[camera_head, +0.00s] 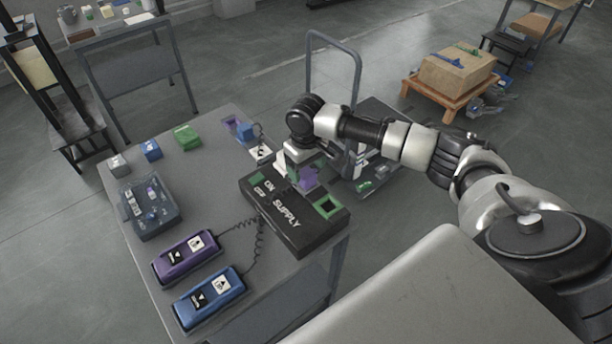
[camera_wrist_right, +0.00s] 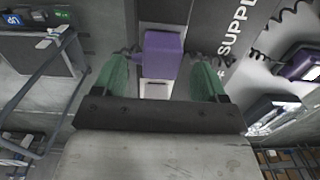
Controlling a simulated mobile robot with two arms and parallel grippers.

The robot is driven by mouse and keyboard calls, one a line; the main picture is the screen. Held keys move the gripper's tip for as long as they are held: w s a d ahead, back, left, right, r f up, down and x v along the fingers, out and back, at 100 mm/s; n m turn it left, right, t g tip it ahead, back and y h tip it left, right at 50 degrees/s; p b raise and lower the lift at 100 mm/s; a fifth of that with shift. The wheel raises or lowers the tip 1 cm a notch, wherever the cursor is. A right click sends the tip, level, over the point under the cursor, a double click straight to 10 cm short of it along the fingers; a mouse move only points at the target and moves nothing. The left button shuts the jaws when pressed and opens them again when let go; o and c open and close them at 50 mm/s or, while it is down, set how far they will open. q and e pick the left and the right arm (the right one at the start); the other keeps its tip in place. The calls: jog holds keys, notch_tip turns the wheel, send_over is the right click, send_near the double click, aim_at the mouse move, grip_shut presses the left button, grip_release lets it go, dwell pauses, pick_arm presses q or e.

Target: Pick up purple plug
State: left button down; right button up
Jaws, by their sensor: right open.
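The purple plug (camera_head: 308,179) is at the back part of the black supply box (camera_head: 278,232), under my right gripper (camera_head: 300,166). In the right wrist view, the purple plug (camera_wrist_right: 163,50) lies between the two green fingertips of my right gripper (camera_wrist_right: 163,72). The fingers are open, with a gap on each side of the plug. I cannot tell how far the fingers reach down around it. The gripper and wrist hide part of the plug in the head view. My left gripper is not in view.
The grey table also holds a purple handset (camera_head: 187,256), a blue handset (camera_head: 212,297) with a coiled cord, a clear bin (camera_head: 152,208), and a green block (camera_head: 187,137). A green-rimmed socket (camera_head: 327,207) is on the supply box. A trolley stands beyond the table's right edge.

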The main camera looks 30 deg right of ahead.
notch_tip(320, 180, down, 2)
jog(key=shift+s+f, duration=0.1)
jog(key=shift+s, duration=0.05)
jog(key=shift+f, duration=0.3)
jog(key=shift+c, duration=0.6)
jog(key=c, duration=0.8)
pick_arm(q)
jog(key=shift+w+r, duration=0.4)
pick_arm(e)
jog(key=shift+c, duration=0.2)
jog(key=shift+r, duration=0.15)
